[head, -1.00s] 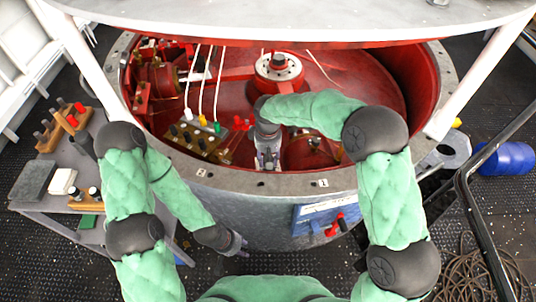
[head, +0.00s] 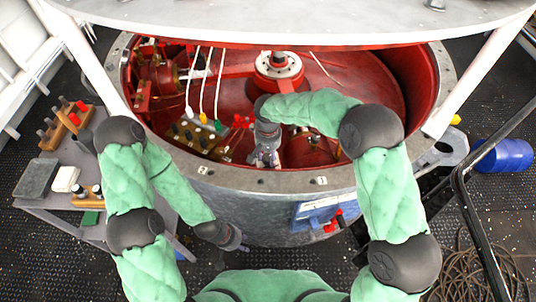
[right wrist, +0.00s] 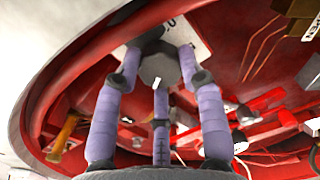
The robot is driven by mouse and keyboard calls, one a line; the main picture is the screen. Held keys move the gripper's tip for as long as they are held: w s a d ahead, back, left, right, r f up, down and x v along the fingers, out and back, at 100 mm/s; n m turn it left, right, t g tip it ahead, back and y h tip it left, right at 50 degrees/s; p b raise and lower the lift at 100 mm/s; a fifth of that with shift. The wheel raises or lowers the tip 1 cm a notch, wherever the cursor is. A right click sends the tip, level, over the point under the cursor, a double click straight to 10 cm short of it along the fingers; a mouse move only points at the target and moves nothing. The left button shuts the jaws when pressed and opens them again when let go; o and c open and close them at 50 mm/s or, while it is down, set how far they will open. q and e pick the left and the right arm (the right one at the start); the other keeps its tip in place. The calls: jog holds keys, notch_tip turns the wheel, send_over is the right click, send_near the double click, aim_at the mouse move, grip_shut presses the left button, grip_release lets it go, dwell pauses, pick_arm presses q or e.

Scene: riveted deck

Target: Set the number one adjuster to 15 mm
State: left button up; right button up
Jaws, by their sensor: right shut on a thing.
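My right gripper (head: 266,159) reaches over the near rim into the red-lined drum (head: 314,183). In the right wrist view its purple fingers (right wrist: 158,85) are shut on a dark grey faceted knob (right wrist: 157,66), which has a small white mark on its lower edge. I take this knob for the number one adjuster, but no number on it can be read. A pale plate (right wrist: 190,32) lies behind it, partly hidden. No millimetre setting can be read. My left gripper (head: 238,241) hangs low in front of the drum's outer wall, away from the knob; its fingers are too small to judge.
A terminal block with white, yellow and green plugs (head: 202,133) stands inside the drum, left of my right gripper. A blue box with red handles (head: 320,213) is on the drum's front. A grey side table (head: 65,207) holds blocks at left. A blue barrel (head: 503,156) lies right.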

aim_at(268, 157)
dwell(0.4)
jog(key=o, duration=1.2)
jog(key=shift+c, duration=0.2)
notch_tip(268, 157, up, 12)
